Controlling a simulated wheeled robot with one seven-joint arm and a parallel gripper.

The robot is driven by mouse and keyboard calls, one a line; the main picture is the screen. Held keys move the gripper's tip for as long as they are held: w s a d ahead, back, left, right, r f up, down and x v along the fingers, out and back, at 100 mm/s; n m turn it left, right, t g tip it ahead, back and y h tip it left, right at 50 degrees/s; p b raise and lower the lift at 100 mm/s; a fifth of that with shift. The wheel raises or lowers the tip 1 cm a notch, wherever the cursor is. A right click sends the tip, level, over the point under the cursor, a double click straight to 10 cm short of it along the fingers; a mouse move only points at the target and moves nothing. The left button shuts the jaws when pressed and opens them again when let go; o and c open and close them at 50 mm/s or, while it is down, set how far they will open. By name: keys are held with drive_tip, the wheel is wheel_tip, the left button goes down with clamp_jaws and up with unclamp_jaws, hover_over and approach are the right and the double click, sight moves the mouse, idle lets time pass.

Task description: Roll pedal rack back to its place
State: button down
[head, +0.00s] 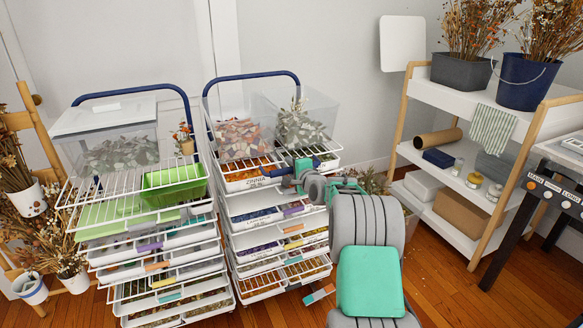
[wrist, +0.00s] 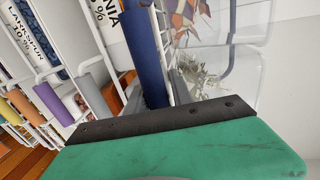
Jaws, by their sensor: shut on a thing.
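Two white wire racks with drawers and blue rear handles stand side by side in the head view. The right rack (head: 248,201) carries a clear bin of dried petals (head: 240,138) and a clear bin of pale leaves (head: 299,126) on top. My gripper (head: 299,174) is at this rack's upper front right, shut on its blue front bar (wrist: 147,45), beside the ZINNIA label. The jaws hide part of the bar. In the wrist view, only a green, black-edged part of my gripper shows, across the bar's lower end.
The left rack (head: 150,245), with a green basket (head: 174,186), stands close beside the right one. A wood-framed shelf (head: 440,194) with pots stands at right, a dark-legged table (head: 519,210) at far right. Plant stands are at far left. Some wooden floor (head: 455,290) is clear at front right.

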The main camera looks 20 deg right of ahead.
drive_tip(key=shift+a+f, duration=0.15)
drive_tip(key=shift+f, duration=0.3)
drive_tip(key=c, duration=1.5)
unclamp_jaws()
drive_tip(key=shift+o, duration=0.7)
drive_tip(key=shift+w+f, duration=0.1)
drive_tip(key=shift+w, duration=0.05)
drive_tip(key=shift+o, duration=0.6)
drive_tip(key=shift+r, duration=0.2)
drive_tip(key=s+r, duration=0.1)
drive_tip(key=s, duration=0.6)
drive_tip(key=shift+s+r, duration=0.3)
drive_tip(key=shift+a, duration=0.1)
